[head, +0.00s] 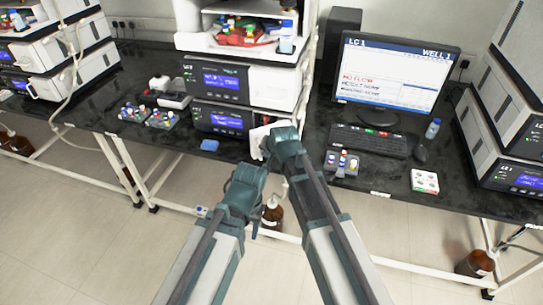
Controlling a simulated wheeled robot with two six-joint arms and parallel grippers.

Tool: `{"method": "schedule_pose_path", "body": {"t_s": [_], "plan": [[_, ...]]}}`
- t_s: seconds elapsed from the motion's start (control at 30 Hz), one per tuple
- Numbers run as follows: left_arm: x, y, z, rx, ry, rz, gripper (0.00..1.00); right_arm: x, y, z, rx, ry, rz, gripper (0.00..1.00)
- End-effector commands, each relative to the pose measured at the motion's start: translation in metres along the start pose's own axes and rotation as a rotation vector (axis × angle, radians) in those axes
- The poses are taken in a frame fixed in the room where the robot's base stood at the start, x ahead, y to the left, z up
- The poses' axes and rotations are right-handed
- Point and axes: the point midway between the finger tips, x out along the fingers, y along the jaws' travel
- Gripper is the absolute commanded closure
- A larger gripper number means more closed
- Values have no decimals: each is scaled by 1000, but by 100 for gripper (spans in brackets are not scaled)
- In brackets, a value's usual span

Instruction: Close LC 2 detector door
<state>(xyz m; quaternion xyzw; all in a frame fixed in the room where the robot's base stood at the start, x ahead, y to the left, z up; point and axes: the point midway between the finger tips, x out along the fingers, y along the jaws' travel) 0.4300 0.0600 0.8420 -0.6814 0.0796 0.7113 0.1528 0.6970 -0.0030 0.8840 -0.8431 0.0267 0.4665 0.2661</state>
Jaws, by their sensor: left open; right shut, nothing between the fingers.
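The middle stack of lab modules stands on the dark bench; its label is too small to read surely. Its upper module (217,79) has a lit blue display and a closed-looking white front panel (274,88) on its right. The lower module (222,121) has a similar display. A white piece (257,137) sticks out at that module's right side, like a door standing open; my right gripper partly hides it. My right gripper (276,142) is shut and empty beside this white piece; contact cannot be told. My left gripper (246,190) is open, lower, in front of the bench edge.
A monitor (392,75) marked LC 1, a keyboard (371,141) and a mouse (421,153) are right of the stack. A brown bottle (272,213) stands below the bench. Other stacks stand at both sides.

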Motion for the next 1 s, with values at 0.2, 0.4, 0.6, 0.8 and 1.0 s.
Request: {"method": "schedule_pose_path", "body": {"t_s": [0.2,0.4,0.6,0.8,1.0], "plan": [[0,0,0,0,0,0,50,0,0,0,1,0,1,100],[0,0,0,0,0,0,50,4,-6,-1,31,17,17,100],[0,0,0,0,0,0,50,14,-22,-5,124,68,67,100],[0,0,0,0,0,0,50,29,-40,-14,208,110,111,100],[0,0,0,0,0,0,50,43,-56,-25,208,110,110,100]]}}
